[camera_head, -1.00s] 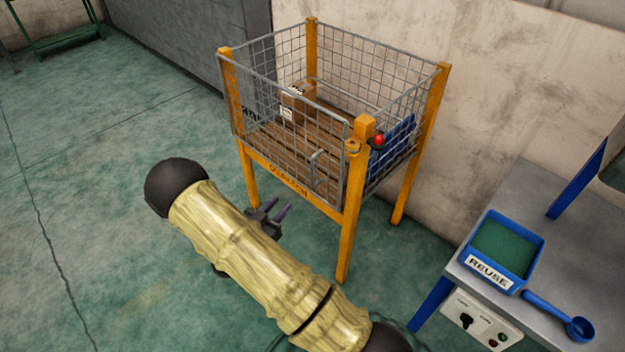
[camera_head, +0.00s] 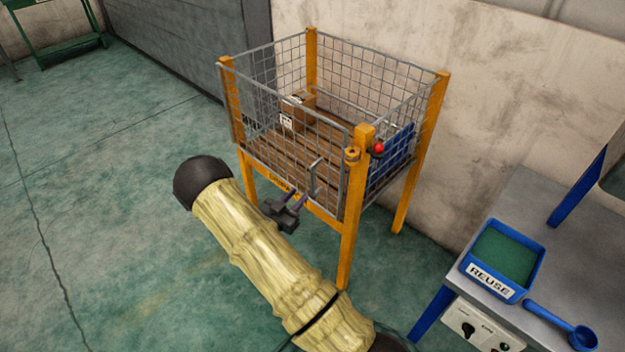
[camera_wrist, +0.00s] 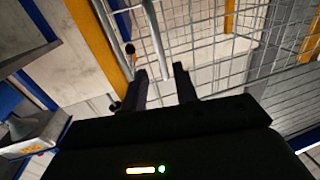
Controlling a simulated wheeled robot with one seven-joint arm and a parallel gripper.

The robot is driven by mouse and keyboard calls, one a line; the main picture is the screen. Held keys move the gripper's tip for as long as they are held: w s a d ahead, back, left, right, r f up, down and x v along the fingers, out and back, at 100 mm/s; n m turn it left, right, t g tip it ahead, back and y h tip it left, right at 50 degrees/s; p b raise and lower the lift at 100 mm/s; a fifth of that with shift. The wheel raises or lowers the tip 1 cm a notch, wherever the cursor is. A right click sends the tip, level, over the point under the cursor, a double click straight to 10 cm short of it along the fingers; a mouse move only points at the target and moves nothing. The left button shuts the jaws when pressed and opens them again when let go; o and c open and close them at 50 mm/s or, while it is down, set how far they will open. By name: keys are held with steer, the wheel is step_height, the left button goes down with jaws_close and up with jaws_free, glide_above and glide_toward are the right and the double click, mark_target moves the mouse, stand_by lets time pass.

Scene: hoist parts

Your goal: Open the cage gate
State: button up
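The cage (camera_head: 360,200) has orange posts and grey wire mesh. Its front gate (camera_head: 270,150) is a wire panel that stands in line with the cage front, closed as far as I can see. A grey bar handle (camera_head: 314,177) sticks out near the gate's right end. My gripper (camera_head: 299,198) is just left of and below the handle, fingers toward it. In the wrist view, the open fingers (camera_wrist: 160,72) have the handle bar (camera_wrist: 155,40) lined up between their tips. I cannot tell whether they touch it.
A red knob (camera_head: 378,148) sits by the cage's front right post. A cardboard box (camera_head: 297,112) and a blue item (camera_head: 392,150) are inside the cage. A grey bench (camera_head: 570,250) with a blue REUSE tray (camera_head: 503,258) and blue scoop (camera_head: 575,332) stands at right.

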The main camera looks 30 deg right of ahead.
mark_target(313, 191)
steer(key=x, duration=0.9)
steer(key=shift+w+d, duration=0.1)
steer(key=shift+d, duration=0.05)
steer(key=shift+c, duration=0.4)
jaws_close()
